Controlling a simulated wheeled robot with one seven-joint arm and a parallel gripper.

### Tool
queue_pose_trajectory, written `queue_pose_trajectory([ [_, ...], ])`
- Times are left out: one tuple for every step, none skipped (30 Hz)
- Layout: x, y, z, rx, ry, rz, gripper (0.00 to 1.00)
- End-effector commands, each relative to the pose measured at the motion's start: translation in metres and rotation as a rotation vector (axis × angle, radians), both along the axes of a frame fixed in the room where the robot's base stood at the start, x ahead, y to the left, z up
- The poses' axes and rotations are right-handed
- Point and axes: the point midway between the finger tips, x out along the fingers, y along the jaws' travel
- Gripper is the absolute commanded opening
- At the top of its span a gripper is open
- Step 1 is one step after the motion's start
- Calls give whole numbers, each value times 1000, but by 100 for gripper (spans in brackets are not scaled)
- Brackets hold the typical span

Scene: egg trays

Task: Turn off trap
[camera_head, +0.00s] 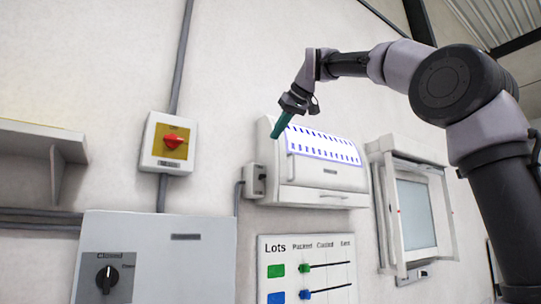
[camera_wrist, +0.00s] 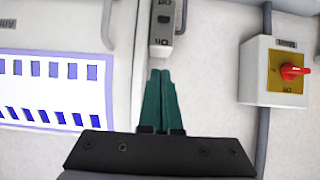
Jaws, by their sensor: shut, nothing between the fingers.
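The trap (camera_head: 328,178) is a white wall box with a lit panel of blue slots; part of it shows in the wrist view (camera_wrist: 50,130). A small grey switch box (camera_head: 254,180) is fixed at its lower left side; in the wrist view the switch box (camera_wrist: 162,45) carries "Off" lettering and a dark rocker. My gripper (camera_head: 275,135) has green fingers that are shut and empty, at the trap's upper left corner. In the wrist view the fingertips (camera_wrist: 160,72) point at the switch box's near end. I cannot tell whether they touch it.
Below are a grey cabinet (camera_head: 160,255) with a black knob and a "Lots" board (camera_head: 330,275). A screen-like framed unit (camera_head: 415,210) is at right, a shelf (camera_head: 40,135) at far left.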

Motion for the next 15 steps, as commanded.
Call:
queue_pose_trajectory([
  [4, 3, -4, -2, 3, 0, 0],
  [6, 5, -7, -2, 4, 1, 0],
  [11, 7, -10, -3, 4, 0, 0],
  [14, 10, -13, -3, 4, 0, 0],
  [18, 12, -16, -2, 5, 0, 0],
  [24, 16, -21, -2, 5, 0, 0],
  [28, 20, -25, -2, 5, 0, 0],
  [33, 23, -29, -3, 5, 1, 0],
  [39, 27, -33, -2, 4, 1, 0],
  [43, 30, -37, -2, 4, 1, 0],
  [48, 33, -41, -2, 4, 1, 0],
  [54, 37, -46, -2, 6, 0, 0],
  [59, 40, -49, -2, 5, 0, 0],
  [63, 43, -53, -2, 5, -1, 0],
  [69, 47, -58, -2, 5, -1, 0],
])
